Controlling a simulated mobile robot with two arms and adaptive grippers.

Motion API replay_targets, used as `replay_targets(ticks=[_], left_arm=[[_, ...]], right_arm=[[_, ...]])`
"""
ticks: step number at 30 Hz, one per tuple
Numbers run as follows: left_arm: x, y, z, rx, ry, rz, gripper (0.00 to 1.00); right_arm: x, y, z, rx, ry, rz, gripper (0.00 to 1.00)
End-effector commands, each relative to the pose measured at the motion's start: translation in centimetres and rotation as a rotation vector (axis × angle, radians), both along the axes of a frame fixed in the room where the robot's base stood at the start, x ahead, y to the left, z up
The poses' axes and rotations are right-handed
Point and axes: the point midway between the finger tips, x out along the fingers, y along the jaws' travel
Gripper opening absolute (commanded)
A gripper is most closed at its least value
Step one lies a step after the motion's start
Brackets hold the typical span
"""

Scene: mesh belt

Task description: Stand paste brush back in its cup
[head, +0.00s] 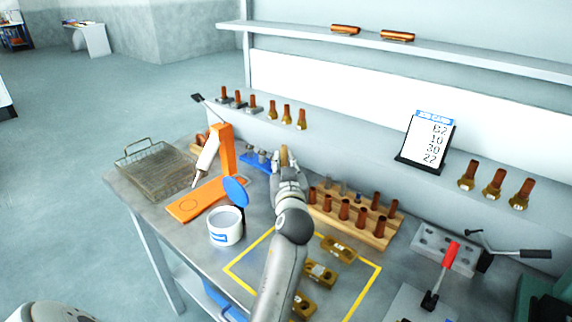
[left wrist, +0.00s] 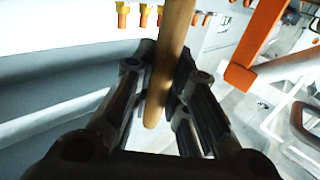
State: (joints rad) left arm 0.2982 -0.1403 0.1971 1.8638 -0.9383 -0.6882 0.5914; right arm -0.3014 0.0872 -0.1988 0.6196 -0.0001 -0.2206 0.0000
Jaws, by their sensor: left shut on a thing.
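My left gripper (head: 286,166) is at the back middle of the bench, shut on the paste brush. The brush's pale wooden handle (head: 284,155) shows at the fingertips. In the left wrist view the handle (left wrist: 175,55) passes between the two fingers (left wrist: 160,88), its rounded end towards the camera. The bristles are not seen. My right gripper is not in view.
An orange stand (head: 225,150) holding a white tool is left of the gripper; a blue tray (head: 258,163) lies close by. A wooden rack (head: 352,220) of copper pieces is at right. A mesh basket (head: 155,170) is at far left. Brass blocks (head: 320,272) lie inside the yellow outline.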

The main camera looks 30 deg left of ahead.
Motion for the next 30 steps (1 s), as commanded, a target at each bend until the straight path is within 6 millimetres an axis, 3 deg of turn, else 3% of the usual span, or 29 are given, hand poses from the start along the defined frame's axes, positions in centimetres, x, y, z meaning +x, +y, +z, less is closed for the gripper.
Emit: replay_targets(ticks=[13, 14, 19, 30], left_arm=[[0.1, 0.3, -0.7, 0.001, -0.002, -0.002, 0.00], [0.1, 0.3, -0.7, 0.001, -0.002, -0.002, 0.19], [0.1, 0.3, -0.7, 0.000, -0.001, -0.002, 0.40], [0.1, 0.3, -0.2, -0.001, -0.003, -0.001, 0.40]], right_arm=[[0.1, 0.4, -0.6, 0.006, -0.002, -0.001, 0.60], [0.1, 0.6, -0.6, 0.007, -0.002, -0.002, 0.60], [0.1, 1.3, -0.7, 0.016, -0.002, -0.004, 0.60], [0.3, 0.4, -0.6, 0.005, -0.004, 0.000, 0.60]])
